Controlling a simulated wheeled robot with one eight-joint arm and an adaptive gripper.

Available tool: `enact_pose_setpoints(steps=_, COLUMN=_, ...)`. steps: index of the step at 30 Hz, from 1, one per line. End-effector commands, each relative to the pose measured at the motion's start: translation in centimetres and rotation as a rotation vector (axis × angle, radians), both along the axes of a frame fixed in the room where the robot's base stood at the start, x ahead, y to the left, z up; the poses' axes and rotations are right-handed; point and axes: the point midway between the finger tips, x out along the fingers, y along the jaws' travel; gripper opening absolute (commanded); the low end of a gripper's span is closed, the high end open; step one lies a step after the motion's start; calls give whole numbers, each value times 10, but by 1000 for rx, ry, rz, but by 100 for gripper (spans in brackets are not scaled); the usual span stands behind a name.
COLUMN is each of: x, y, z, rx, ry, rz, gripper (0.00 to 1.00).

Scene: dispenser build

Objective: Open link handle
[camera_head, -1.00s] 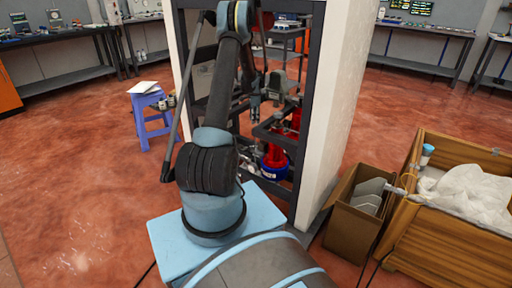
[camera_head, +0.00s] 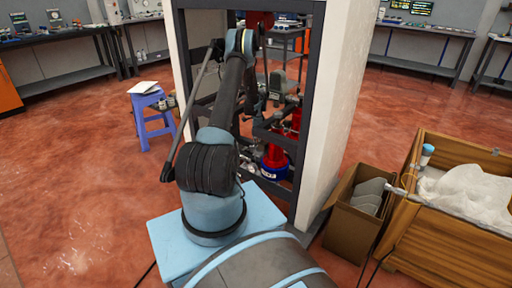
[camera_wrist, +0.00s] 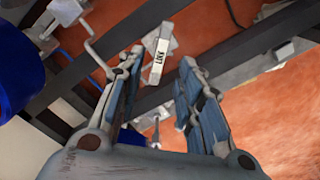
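In the wrist view, a white link handle (camera_wrist: 159,57) with a dark label reading "LINK" shows just beyond my fingertips, between them in the picture. I cannot tell whether it is touched; a gap shows beside it on the right. My gripper (camera_wrist: 159,72) is open, with two blue-grey fingers spread and nothing clearly held. In the head view, my arm reaches into the dark frame of the dispenser (camera_head: 305,100). The link handle cannot be made out there.
A bent grey rod (camera_wrist: 92,50) and dark frame bars lie close around the fingers in the wrist view. A blue round part (camera_wrist: 18,70) is at the left. In the head view, a cardboard box (camera_head: 350,230) and a wooden crate (camera_head: 440,245) stand at the right.

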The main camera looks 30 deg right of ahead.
Motion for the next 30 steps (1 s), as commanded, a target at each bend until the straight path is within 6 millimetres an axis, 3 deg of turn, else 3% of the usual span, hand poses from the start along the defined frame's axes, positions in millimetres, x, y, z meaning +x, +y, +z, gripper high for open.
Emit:
enact_pose_setpoints(steps=6, x=0, y=0, z=-35, rx=0, ry=0, rz=0, gripper=33)
enact_pose_setpoints(steps=12, x=0, y=0, z=-54, rx=0, ry=0, rz=0, gripper=33)
enact_pose_setpoints(steps=25, x=0, y=0, z=-62, rx=0, ry=0, rz=1, gripper=33)
enact_pose_setpoints(steps=30, x=0, y=1, z=-62, rx=0, ry=0, rz=1, gripper=0)
